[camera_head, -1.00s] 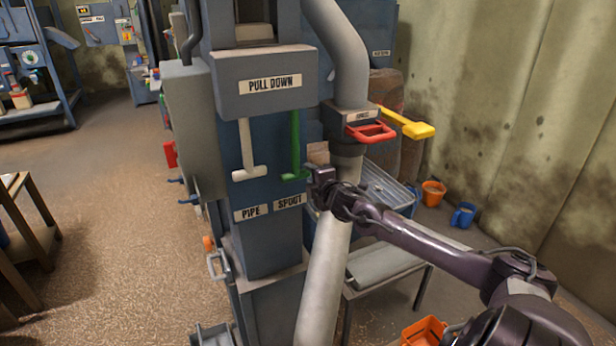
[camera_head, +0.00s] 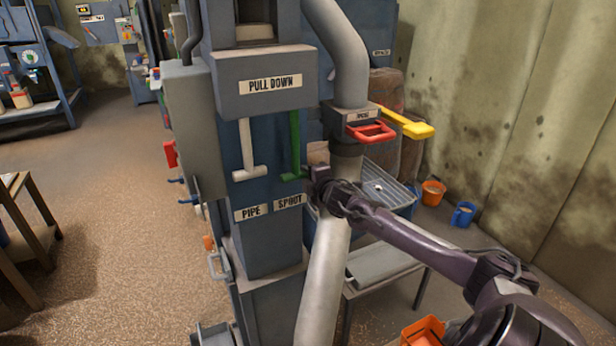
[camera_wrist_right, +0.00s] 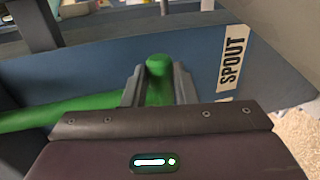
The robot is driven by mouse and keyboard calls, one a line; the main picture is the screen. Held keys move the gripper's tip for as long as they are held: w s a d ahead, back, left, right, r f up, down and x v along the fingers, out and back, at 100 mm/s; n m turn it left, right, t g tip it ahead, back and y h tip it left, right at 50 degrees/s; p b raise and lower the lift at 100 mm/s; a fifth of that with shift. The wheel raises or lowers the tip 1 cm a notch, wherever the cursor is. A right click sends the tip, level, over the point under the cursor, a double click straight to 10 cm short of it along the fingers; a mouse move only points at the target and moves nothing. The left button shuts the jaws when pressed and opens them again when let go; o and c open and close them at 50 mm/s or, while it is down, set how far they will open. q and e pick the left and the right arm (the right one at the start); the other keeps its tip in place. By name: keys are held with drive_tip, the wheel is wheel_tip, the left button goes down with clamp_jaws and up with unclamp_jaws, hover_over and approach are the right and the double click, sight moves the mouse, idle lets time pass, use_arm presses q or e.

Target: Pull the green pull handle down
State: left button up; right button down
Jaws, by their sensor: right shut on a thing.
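The green pull handle (camera_head: 295,145) hangs under the "PULL DOWN" box (camera_head: 262,80) on the blue column, above the "SPOUT" label (camera_head: 289,201). My right gripper (camera_head: 308,173) reaches it from the right at its lower crossbar. In the right wrist view the gripper's fingers (camera_wrist_right: 160,85) are on both sides of the green bar's rounded end (camera_wrist_right: 159,66), shut on it. The handle's long green stem (camera_wrist_right: 50,115) runs off to the left there. My left gripper is not in view.
A white T-shaped handle (camera_head: 247,150) hangs left of the green one, above the "PIPE" label (camera_head: 251,212). A grey pipe (camera_head: 325,270) runs down close to my right arm. A red handle (camera_head: 371,132) and a yellow handle (camera_head: 404,122) stick out at the right.

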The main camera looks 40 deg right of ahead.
wheel_tip(320, 180, down, 4)
drive_tip(key=shift+a+r+b, duration=0.1)
drive_tip(key=shift+r+b, duration=0.1)
drive_tip(key=shift+b, duration=1)
drive_tip(key=c, duration=1.2)
unclamp_jaws()
drive_tip(key=shift+o, duration=0.2)
drive_tip(key=shift+s+r, duration=0.1)
drive_tip(key=shift+v, duration=3.75)
drive_tip(key=shift+s, duration=0.1)
